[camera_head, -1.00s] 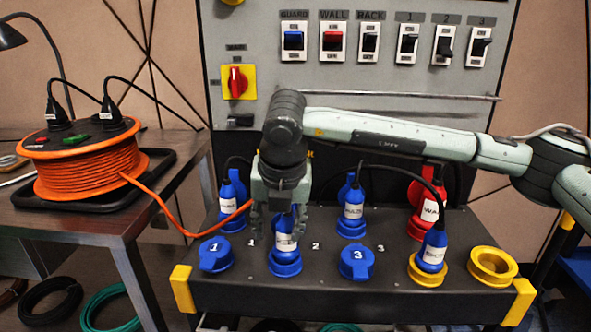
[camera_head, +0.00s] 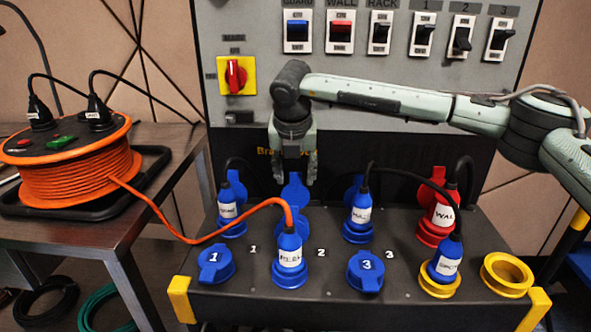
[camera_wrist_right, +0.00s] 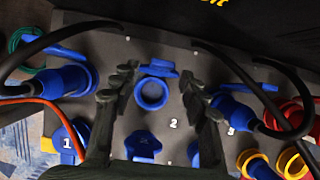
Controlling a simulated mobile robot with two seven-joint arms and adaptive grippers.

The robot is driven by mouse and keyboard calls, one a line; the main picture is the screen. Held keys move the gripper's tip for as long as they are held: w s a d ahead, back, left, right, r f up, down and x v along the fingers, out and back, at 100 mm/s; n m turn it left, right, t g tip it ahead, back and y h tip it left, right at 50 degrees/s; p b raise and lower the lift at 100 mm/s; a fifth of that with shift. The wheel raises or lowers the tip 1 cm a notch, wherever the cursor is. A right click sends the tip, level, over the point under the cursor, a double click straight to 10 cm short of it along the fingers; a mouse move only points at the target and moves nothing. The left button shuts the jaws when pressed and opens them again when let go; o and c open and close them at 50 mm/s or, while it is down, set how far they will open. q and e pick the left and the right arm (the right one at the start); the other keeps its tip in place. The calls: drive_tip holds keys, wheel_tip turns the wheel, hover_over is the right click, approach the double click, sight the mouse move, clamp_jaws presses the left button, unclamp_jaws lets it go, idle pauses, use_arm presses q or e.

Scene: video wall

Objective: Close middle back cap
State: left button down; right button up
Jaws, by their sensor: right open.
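The middle back socket is blue, and its round cap (camera_head: 294,190) stands raised behind the front plug in the head view. The wrist view shows the open, empty ring of this socket (camera_wrist_right: 152,94) with the cap (camera_wrist_right: 158,68) tilted up on its far side. My right gripper (camera_head: 296,180) hangs fingers down above the back row, in front of the panel. In the wrist view its open fingers (camera_wrist_right: 158,92) appear on both sides of the socket, with nothing between them. Contact with the cap cannot be told. My left gripper is not in view.
A blue plug (camera_head: 289,252) with an orange cable stands in the front middle socket. Other plugs with black cables, at back left (camera_head: 229,208), back right (camera_head: 359,212) and red (camera_head: 438,215), flank the area. An orange cable reel (camera_head: 72,168) is on the left table.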

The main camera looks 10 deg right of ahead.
drive_tip(key=shift+w+d, duration=0.2)
drive_tip(key=shift+w, duration=0.45)
drive_tip(key=shift+w+f, duration=0.25)
drive_tip(key=shift+f, duration=0.35)
drive_tip(key=shift+c, duration=0.6)
clamp_jaws()
